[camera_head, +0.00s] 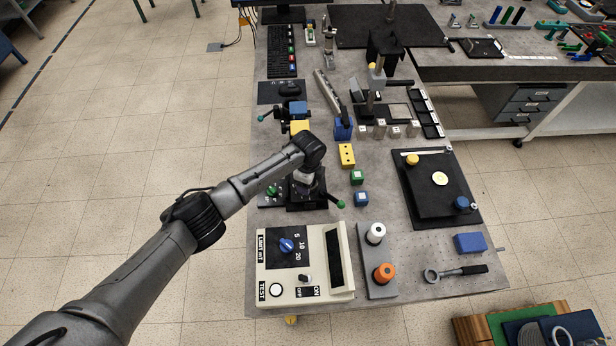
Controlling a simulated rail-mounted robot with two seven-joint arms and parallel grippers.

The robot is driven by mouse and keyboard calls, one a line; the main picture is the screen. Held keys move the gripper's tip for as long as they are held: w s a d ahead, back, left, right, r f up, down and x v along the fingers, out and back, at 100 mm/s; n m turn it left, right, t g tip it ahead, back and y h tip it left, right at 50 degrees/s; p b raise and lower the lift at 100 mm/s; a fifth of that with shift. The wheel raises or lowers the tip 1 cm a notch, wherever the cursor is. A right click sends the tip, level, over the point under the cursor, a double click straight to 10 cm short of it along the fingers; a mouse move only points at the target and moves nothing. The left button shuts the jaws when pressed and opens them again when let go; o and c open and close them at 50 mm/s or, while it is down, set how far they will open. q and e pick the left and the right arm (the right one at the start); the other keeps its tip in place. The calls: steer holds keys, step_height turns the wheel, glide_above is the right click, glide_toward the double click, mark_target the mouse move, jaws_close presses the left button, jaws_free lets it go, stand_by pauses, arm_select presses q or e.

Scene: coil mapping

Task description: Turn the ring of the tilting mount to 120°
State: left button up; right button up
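My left arm comes in from the left, with its black wrist above the left side of the bench. My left gripper (305,180) points down over a dark device on a black base (307,203), with a green-knobbed lever at its right. This may be the tilting mount, but I cannot tell for sure. The wrist and gripper cover most of its top, so no ring, scale or angle can be read. The fingers are too small and hidden to show whether they are open or touching it. My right gripper is not in view.
A control box (286,284) with a blue knob stands in front. A grey holder (377,262) carries white and orange knobs. Yellow (347,155), green (357,177) and blue (361,199) blocks lie to the right. A black plate (425,205) with knobs is farther right.

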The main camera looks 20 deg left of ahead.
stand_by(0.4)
arm_select(q)
steer(key=o, duration=0.9)
step_height(320, 180, up, 14)
steer(key=shift+f+p, duration=0.1)
steer(key=shift+p, duration=0.7)
